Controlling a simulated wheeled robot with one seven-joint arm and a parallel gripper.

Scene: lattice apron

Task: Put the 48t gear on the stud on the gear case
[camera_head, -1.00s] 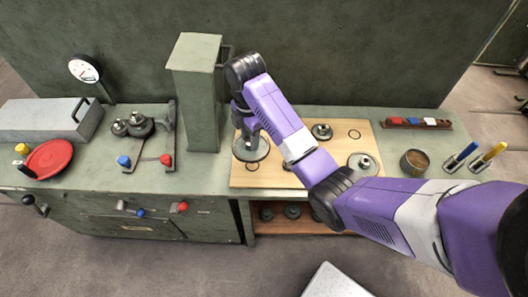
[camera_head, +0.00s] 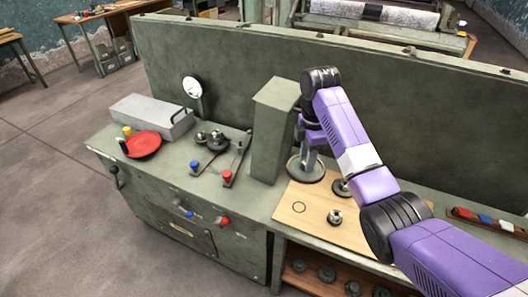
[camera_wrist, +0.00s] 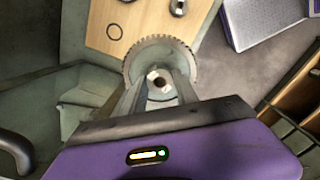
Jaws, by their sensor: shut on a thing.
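My gripper (camera_head: 308,152) is shut on a large grey toothed gear, the 48t gear (camera_head: 306,169), just right of the tall green column. In the wrist view the gear (camera_wrist: 180,45) lies flat between the fingers, its toothed rim overlapping the edge of the wooden board; its height above the board is hard to tell. The fingers hide part of it. To the left of the column, what looks like the gear case has small dark gears (camera_head: 213,138) on the green bench. I cannot make out a bare stud there.
The tall green column (camera_head: 273,130) stands between my gripper and those small gears.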

